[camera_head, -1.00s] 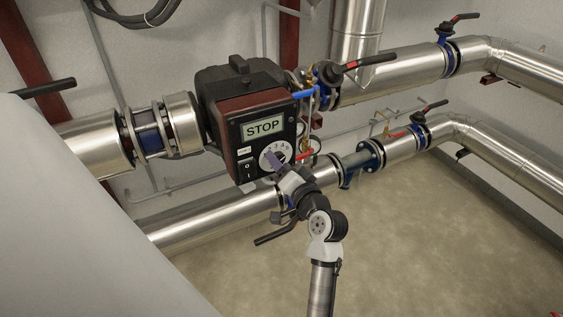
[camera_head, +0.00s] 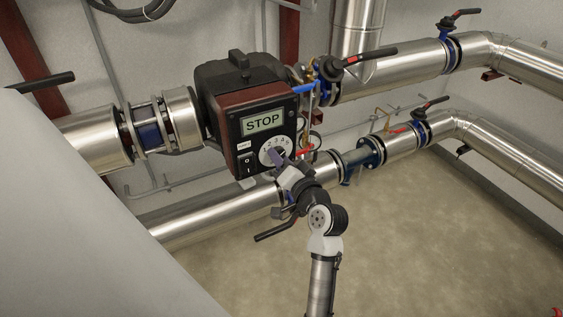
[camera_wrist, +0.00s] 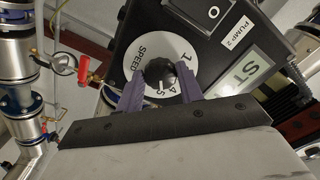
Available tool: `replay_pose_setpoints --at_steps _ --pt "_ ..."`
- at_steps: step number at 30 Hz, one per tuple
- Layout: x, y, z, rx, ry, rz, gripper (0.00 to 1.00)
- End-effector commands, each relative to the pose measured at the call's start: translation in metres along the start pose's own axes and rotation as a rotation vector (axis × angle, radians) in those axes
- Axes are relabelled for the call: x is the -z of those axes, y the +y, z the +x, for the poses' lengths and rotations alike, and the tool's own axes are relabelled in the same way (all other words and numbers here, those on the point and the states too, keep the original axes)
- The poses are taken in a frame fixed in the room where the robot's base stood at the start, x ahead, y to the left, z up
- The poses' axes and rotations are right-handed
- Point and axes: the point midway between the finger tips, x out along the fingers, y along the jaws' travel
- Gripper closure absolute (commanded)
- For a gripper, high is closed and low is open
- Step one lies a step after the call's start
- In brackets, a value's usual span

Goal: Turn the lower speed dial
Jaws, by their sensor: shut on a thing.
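The speed dial is a white disc (camera_head: 281,146) with numbers, low on the dark front panel of the pump unit (camera_head: 240,100). In the wrist view the disc (camera_wrist: 138,48) reads SPEED and carries a black knob (camera_wrist: 161,76). A label there reads PUMP 2. The display (camera_head: 262,122) reads STOP. My gripper (camera_head: 278,157) is at the dial from below right. In the wrist view the purple fingers of my gripper (camera_wrist: 160,90) stand on both sides of the knob, shut on it. The fingertips hide part of the dial in the head view.
Steel pipes run behind and below the unit. A black lever handle (camera_head: 275,231) lies left of my arm. A blue-and-red valve area with a red handle (camera_head: 304,151) is just right of the dial. The floor (camera_head: 430,240) at right is clear.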

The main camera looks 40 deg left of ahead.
Motion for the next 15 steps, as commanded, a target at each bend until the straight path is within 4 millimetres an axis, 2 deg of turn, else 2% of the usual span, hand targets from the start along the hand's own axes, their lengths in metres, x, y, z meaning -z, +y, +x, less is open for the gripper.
replay_pose_setpoints --at_steps 15 --pt "-0.0018 0.0039 -0.0003 0.0 0.002 -0.334 0.86"
